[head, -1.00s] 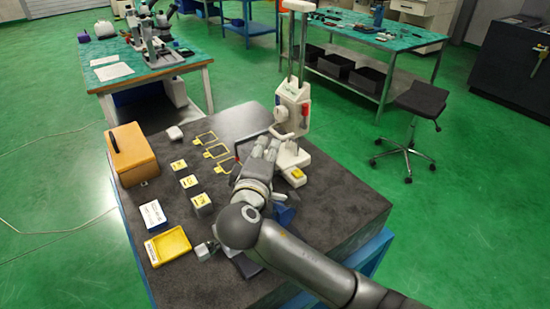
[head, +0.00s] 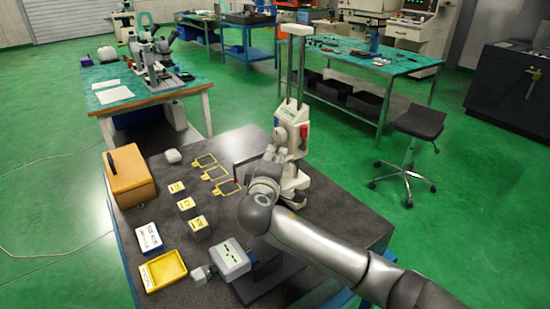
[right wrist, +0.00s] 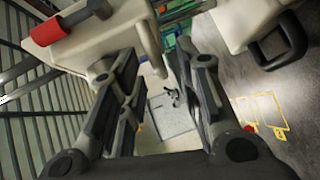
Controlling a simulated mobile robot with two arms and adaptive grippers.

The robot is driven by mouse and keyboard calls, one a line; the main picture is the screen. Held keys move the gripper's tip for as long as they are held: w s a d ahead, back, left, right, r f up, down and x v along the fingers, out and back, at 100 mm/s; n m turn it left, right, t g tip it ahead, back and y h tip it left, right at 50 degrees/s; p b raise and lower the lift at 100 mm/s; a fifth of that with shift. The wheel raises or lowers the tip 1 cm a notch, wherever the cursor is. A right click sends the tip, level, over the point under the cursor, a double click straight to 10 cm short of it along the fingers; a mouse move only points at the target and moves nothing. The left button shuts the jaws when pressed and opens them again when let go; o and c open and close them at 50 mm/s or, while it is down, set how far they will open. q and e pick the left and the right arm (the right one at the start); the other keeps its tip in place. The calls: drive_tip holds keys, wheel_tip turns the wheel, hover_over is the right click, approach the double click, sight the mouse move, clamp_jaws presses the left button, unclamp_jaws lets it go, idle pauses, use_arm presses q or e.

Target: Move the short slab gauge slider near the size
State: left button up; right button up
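The gauge (head: 298,65) stands upright at the table's right rear, a tall column with a white slider (head: 284,114) partway up it. The slider has a red grip on its right side. My right gripper (head: 273,154) is in front of the gauge, just below the slider, and hides part of the gauge's lower body. In the right wrist view, its two fingers (right wrist: 165,75) are apart with nothing held between them. A white housing with a red grip (right wrist: 60,32) is close beyond the left finger; contact cannot be told. My left gripper is not in view.
Several small yellow-labelled blocks (head: 186,204) and yellow outlines (head: 214,173) lie left of my right arm. An orange case (head: 130,180), a yellow tray (head: 164,270) and a grey display box (head: 231,258) are on the dark tabletop (head: 335,225). Its right part is clear.

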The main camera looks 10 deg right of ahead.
drive_tip(key=shift+w+d, duration=0.1)
drive_tip(key=shift+w, duration=0.15)
clamp_jaws()
idle(0.5)
unclamp_jaws()
drive_tip(key=v, duration=1.2)
